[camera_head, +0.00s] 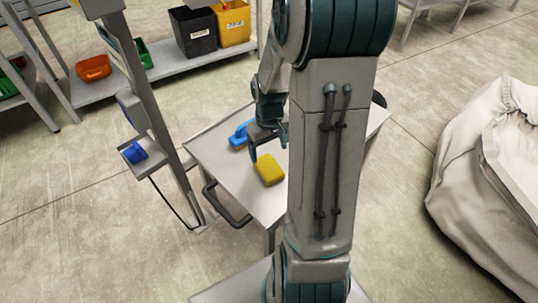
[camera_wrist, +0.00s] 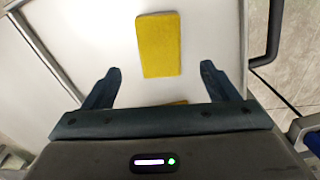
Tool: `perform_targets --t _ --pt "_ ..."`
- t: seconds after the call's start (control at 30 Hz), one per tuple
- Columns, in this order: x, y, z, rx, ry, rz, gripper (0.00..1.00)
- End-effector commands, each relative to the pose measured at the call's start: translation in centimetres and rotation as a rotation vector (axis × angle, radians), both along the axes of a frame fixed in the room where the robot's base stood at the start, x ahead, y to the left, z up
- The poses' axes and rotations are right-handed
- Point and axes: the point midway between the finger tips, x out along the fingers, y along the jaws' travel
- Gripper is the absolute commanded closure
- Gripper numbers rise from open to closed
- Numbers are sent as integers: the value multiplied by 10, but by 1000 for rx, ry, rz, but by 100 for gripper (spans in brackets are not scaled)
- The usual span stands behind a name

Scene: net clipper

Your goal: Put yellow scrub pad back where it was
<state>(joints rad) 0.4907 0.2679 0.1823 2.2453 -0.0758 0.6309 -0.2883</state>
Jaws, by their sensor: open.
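The yellow scrub pad (camera_head: 270,170) lies flat on the top of a pale grey cart (camera_head: 214,146), near its front edge. It also shows in the wrist view (camera_wrist: 158,44), beyond the fingertips and roughly centred between them. My gripper (camera_head: 268,143) is over the cart top, just behind the pad in the head view. In the wrist view my gripper (camera_wrist: 160,76) has its two dark fingers wide apart, with nothing between their tips.
A blue object (camera_head: 239,135) lies on the cart left of my gripper. The cart has a dark handle (camera_head: 228,203). A post with a blue item (camera_head: 134,153) stands left. A shelf behind holds black (camera_head: 194,31) and yellow bins (camera_head: 233,22). A large pale sack (camera_head: 490,180) is right.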

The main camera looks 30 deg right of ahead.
Motion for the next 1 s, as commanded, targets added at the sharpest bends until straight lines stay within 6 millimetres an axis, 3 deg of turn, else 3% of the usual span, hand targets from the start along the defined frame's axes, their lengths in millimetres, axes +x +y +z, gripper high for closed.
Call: perform_targets --t 0.1,0.27,0.43,0.7,0.9,1.0 --pt "0 -1 21 -2 -2 0 20" --pt "-1 1 33 -3 -2 0 20" --pt "-13 25 57 -22 -18 5 20" --pt "-70 86 111 -36 -74 -5 20" --pt "-107 112 127 -14 -103 -13 20" --pt "-116 117 130 -6 -109 -16 20"
